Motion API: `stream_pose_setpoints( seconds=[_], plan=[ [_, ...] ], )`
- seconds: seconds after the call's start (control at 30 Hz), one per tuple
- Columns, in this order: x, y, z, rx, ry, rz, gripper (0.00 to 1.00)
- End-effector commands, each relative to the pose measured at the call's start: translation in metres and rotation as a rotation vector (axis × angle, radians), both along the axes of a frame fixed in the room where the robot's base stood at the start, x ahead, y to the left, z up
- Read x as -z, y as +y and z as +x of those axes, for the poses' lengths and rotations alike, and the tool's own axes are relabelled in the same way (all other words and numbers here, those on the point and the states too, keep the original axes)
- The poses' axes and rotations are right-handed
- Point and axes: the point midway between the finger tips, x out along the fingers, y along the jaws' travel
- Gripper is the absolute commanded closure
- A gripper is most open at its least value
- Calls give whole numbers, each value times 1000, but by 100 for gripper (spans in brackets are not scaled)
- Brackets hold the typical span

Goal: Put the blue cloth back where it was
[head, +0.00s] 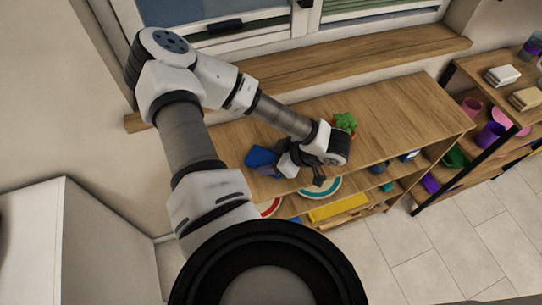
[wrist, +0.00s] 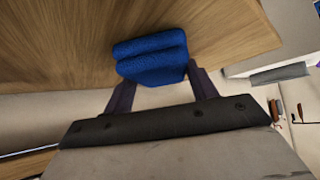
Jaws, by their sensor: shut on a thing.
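The blue cloth (head: 261,157) is a folded, thick bundle at the left part of the wooden shelf unit's top (head: 385,120). It also shows in the wrist view (wrist: 150,52), between the two dark fingers. My gripper (head: 282,166) is shut on the blue cloth, with a finger on each side of its near part. In the wrist view, my gripper (wrist: 161,84) has wooden surface beyond the cloth. I cannot tell whether the cloth touches the wood. My arm hides part of the shelf top in the head view.
A small green plant (head: 345,122) in a reddish pot stands close beside my wrist. Plates (head: 321,188) and a yellow item (head: 338,207) sit on the shelves below. The shelf top is clear on the right. A window sill (head: 300,70) runs behind it.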

Motion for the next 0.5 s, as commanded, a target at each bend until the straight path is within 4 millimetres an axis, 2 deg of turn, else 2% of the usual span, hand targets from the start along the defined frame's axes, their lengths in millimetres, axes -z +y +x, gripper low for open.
stream_pose_setpoints(
  seconds=[0.2, 0.23, 0.37, 0.5],
  plan=[
    [4, 0, 0, 1, -1, 1, 79],
    [2, 0, 0, 1, -1, 0, 40],
    [2, 0, 0, 0, 0, 0, 23],
    [2, 0, 0, 0, 0, 0, 21]
  ],
)
